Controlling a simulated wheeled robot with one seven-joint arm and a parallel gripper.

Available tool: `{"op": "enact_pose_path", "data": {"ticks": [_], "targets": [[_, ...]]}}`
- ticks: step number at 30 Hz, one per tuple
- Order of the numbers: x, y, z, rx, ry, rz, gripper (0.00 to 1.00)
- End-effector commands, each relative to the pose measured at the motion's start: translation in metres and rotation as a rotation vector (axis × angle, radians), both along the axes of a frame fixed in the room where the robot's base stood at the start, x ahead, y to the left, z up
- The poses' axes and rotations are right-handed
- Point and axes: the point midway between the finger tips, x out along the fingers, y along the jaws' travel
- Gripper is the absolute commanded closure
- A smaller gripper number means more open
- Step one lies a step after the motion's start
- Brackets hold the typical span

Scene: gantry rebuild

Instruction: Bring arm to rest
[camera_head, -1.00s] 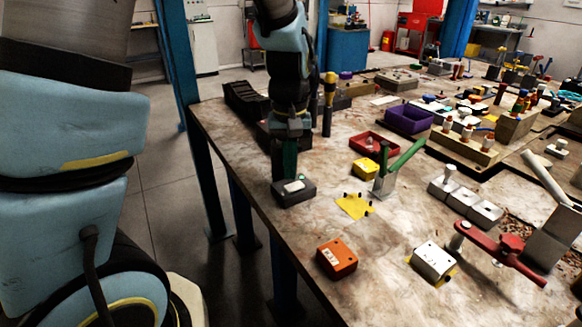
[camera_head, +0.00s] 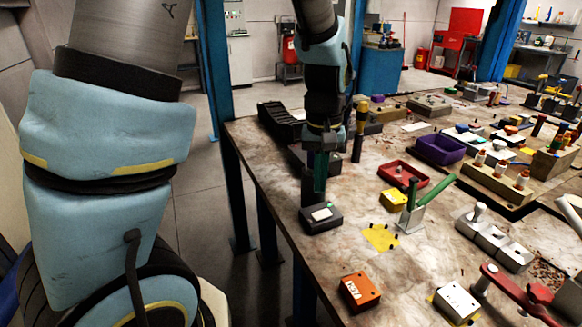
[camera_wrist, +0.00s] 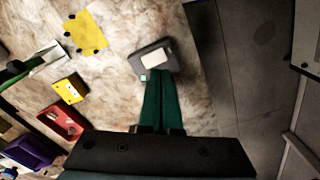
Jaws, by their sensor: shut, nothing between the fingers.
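My arm reaches down over the left edge of the table in the head view, with my gripper (camera_head: 320,188) pointing down. Its green fingers are together with nothing between them; they also show in the wrist view (camera_wrist: 161,88). Just below the fingertips is a dark grey box (camera_head: 320,218) with a pale top plate and a small green spot. The same box (camera_wrist: 146,62) lies at the fingertips in the wrist view. Whether the fingers touch it I cannot tell.
Near my gripper on the table are a yellow pad (camera_head: 381,237) with dark pegs, an orange box (camera_head: 360,292), a yellow box (camera_head: 394,200), a red tray (camera_head: 402,174) and a green-handled holder (camera_head: 432,202). Open floor (camera_head: 215,255) lies left of the table.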

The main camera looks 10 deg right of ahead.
Motion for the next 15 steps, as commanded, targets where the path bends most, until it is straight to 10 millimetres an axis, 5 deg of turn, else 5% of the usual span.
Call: {"op": "enact_pose_path", "data": {"ticks": [5, 15], "targets": [[0.01, 0.022, 0.003, -0.009, -0.005, 0.025, 1.0], [0.032, 0.161, 0.015, -0.045, -0.068, 0.154, 1.0]]}}
